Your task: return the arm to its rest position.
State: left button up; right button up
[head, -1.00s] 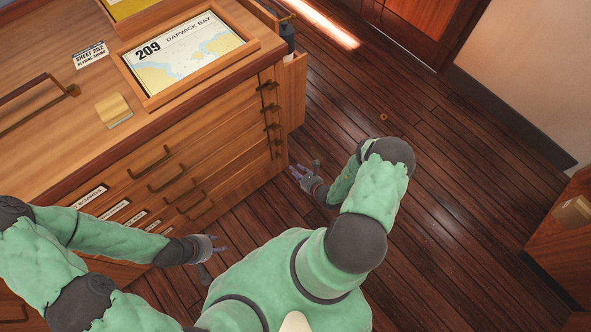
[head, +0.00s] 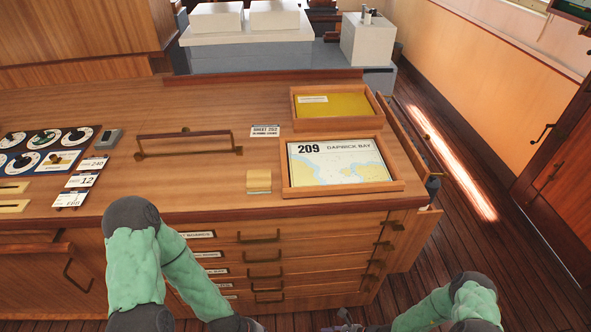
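My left arm comes down in front of the chart chest, and its gripper (head: 252,326) is at the bottom edge, mostly cut off. My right arm is bent at the lower right, and its gripper (head: 343,321) points left, low in front of the drawers and partly cut off. I see nothing held in either one, but the fingers are too small and cropped to judge. Both grippers are below the chest's top and look apart from the drawer fronts.
The wooden chart chest (head: 215,190) fills the middle. Brass drawer handles (head: 262,255) stick out. Clear plank floor (head: 490,255) lies to the right.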

jog(key=s+r+n+g+h, duration=0.4)
jog(key=s+r+n+g, duration=0.15)
jog(key=s+n, duration=0.35)
jog(key=w+a+r+n+t+h+p, duration=0.1)
jog(key=w+r+n+t+h, duration=0.1)
jog(key=r+n, duration=0.7)
jog(key=shift+w+a+n+t+h, duration=0.15)
jog(key=shift+w+n+t+h, duration=0.15)
jog(key=shift+w+n+t, duration=0.55)
jog(key=shift+w, duration=0.1)
